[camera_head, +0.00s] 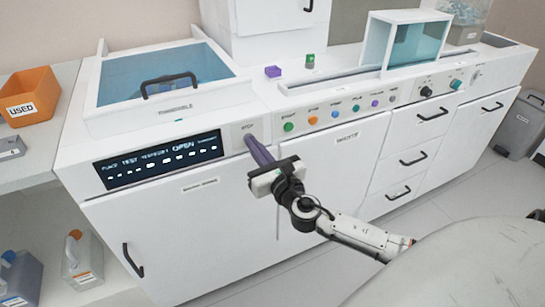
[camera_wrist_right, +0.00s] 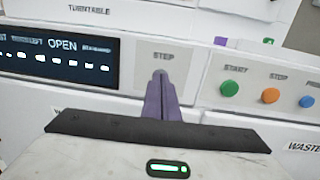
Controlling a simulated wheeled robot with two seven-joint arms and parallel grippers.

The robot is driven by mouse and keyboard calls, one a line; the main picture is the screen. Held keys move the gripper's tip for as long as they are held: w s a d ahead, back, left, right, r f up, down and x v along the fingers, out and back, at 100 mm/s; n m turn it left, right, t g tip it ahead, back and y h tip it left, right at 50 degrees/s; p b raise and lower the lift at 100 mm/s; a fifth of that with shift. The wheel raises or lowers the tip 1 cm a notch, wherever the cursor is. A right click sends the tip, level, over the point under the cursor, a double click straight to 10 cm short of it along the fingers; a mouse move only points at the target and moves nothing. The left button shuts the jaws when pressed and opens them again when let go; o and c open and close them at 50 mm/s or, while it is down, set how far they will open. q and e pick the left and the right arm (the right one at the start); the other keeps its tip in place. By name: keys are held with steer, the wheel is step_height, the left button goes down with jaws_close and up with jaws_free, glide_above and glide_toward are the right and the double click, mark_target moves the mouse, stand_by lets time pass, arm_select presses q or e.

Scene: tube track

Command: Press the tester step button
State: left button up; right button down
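The tester's panel plate labelled STEP (camera_head: 238,134) is on the front of the white bench, just right of the dark display (camera_head: 160,160). In the right wrist view the STEP plate (camera_wrist_right: 181,60) is straight ahead. My right gripper (camera_head: 249,139) has its purple fingers together with nothing visible between them. Its tips are at the STEP plate, below the label, and also show in the right wrist view (camera_wrist_right: 160,76). The step button itself is hidden behind the tips, and I cannot tell whether they touch it. My left gripper is not in view.
Right of the plate is a row of coloured buttons, including a green START button (camera_wrist_right: 229,91) and an orange one (camera_wrist_right: 270,95). Above the display is a lidded turntable box (camera_head: 165,82). An orange USED bin (camera_head: 30,95) stands at left.

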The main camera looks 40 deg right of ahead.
steer(key=s+a, duration=0.2)
steer(key=s, duration=1.1)
steer(key=shift+s+a+f, duration=0.15)
steer(key=shift+s+f, duration=0.05)
steer(key=shift+f, duration=0.05)
steer(key=s+a+f+m+g+y, duration=0.1)
steer(key=s+a+f+m+g, duration=0.15)
steer(key=f+m, duration=0.45)
steer(key=s+a+f+m+g, duration=0.1)
steer(key=s+f+m+g, duration=0.25)
steer(key=f+m, duration=0.3)
steer(key=s+a+f+m+g+y, duration=0.1)
steer(key=s+a+f+m, duration=0.3)
steer(key=m, duration=0.5)
steer(key=s+a+f+m+g+y+p, duration=0.1)
steer(key=s+a+f+m+g+y, duration=0.1)
steer(key=s+a+f+m, duration=0.3)
steer(key=shift+s+a+m+g+y, duration=0.3)
steer(key=shift+s+a+m+y, duration=0.45)
steer(key=shift+a+m, duration=1.45)
steer(key=shift+f, duration=0.1)
